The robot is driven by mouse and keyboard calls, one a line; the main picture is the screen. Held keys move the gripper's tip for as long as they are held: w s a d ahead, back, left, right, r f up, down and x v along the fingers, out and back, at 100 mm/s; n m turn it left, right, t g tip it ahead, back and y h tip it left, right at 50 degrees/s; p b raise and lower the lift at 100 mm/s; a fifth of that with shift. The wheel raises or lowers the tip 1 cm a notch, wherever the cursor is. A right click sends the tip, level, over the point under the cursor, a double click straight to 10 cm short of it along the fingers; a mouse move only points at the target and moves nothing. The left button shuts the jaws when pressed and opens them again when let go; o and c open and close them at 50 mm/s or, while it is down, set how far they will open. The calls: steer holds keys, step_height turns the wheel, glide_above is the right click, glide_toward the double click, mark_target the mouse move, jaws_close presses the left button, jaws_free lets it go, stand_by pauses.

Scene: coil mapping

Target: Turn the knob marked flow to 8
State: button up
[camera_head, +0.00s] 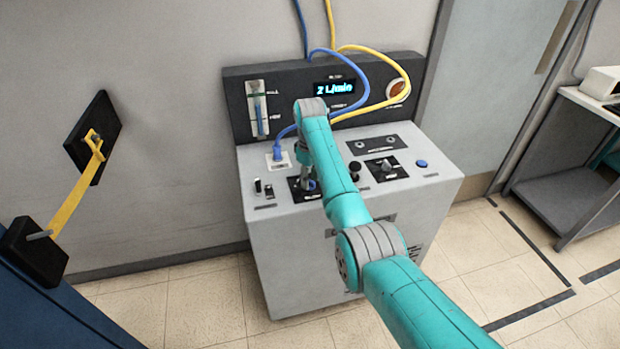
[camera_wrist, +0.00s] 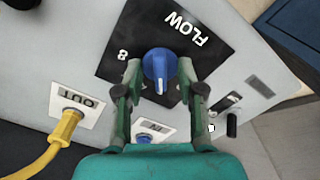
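The blue flow knob (camera_wrist: 158,62) sits on a black plate (camera_wrist: 120,52) lettered FLOW, with an 8 printed near its left side in the wrist view. A pale pointer mark on the knob points toward the bottom of that view. My gripper (camera_wrist: 160,72) is open, with one finger on each side of the knob and what looks like a narrow gap at each. In the head view my gripper (camera_head: 306,180) reaches down to the flow plate and partly hides the knob. The display (camera_head: 334,88) on the console reads 2 L/min.
A yellow hose plug (camera_wrist: 66,127) sits in the OUT port, and a blue plug (camera_head: 278,152) stands left of my arm. The grey console (camera_head: 290,260) also carries another knob (camera_head: 386,164), a blue button (camera_head: 421,163) and small switches (camera_head: 262,188).

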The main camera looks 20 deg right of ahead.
steer(key=shift+f, duration=0.1)
jaws_close()
steer(key=shift+m, duration=0.3)
steer(key=m, duration=0.3)
steer(key=shift+a+m, duration=0.1)
steer(key=shift+m, duration=0.2)
steer(key=m, duration=0.4)
steer(key=shift+m, duration=0.3)
steer(key=m, duration=0.6)
steer(key=shift+a, duration=0.15)
steer(key=m, duration=0.6)
steer(key=shift+w+a+m, duration=0.1)
steer(key=shift+w+m, duration=0.05)
steer(key=shift+m, duration=0.15)
